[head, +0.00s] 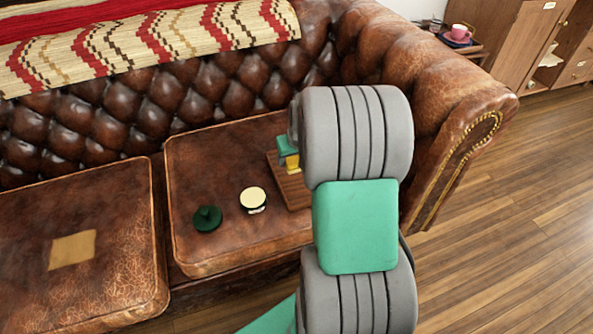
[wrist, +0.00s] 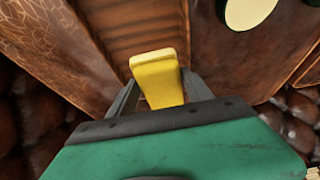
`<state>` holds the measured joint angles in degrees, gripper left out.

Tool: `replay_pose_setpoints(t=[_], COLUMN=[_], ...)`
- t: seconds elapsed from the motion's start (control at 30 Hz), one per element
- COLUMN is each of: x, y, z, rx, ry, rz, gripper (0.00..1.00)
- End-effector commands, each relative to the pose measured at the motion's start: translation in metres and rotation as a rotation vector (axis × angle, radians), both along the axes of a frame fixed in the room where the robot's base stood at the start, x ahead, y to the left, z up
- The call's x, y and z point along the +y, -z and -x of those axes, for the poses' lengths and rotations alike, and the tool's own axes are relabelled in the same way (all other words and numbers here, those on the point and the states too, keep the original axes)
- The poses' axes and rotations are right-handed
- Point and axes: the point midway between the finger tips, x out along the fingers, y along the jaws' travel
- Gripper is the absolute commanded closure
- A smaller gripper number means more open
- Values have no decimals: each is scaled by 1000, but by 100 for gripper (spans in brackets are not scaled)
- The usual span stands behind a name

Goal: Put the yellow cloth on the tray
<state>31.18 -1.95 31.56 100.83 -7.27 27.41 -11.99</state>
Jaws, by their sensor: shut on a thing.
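The yellow cloth (wrist: 155,75) is a thick yellow piece with a rounded end, held between the two fingers of my gripper (wrist: 158,88) in the wrist view. In the head view the yellow cloth (head: 293,163) shows as a small patch under my green gripper (head: 288,152), partly hidden by my arm. The brown wooden tray (head: 293,192) lies on the right seat cushion, its right part hidden behind my arm. In the wrist view the slatted tray (wrist: 135,28) lies beneath the cloth. I cannot tell whether the cloth touches it.
A dark green round object (head: 207,219) and a cream-topped round tin (head: 253,200) sit on the right cushion, left of the tray. A flat tan square (head: 72,250) lies on the left cushion. The tufted sofa back (head: 130,115) and armrest (head: 450,110) rise around the seat.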

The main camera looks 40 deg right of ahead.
Motion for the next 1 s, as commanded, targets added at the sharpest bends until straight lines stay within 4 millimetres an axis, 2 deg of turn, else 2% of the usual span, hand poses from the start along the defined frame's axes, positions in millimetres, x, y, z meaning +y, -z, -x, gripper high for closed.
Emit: replay_pose_setpoints(t=[0.03,0.23,0.37,0.73,0.77,1.0], x=[-6,-20,-20,-19,-19,-19], y=[11,29,56,58,58,58], z=[-3,-11,-10,-11,-11,-11], rx=[-1,-2,0,-3,-3,-3], ry=[1,0,-1,-1,-1,-1], rz=[0,1,0,2,2,2], gripper=[74,74,74,74,41,21])
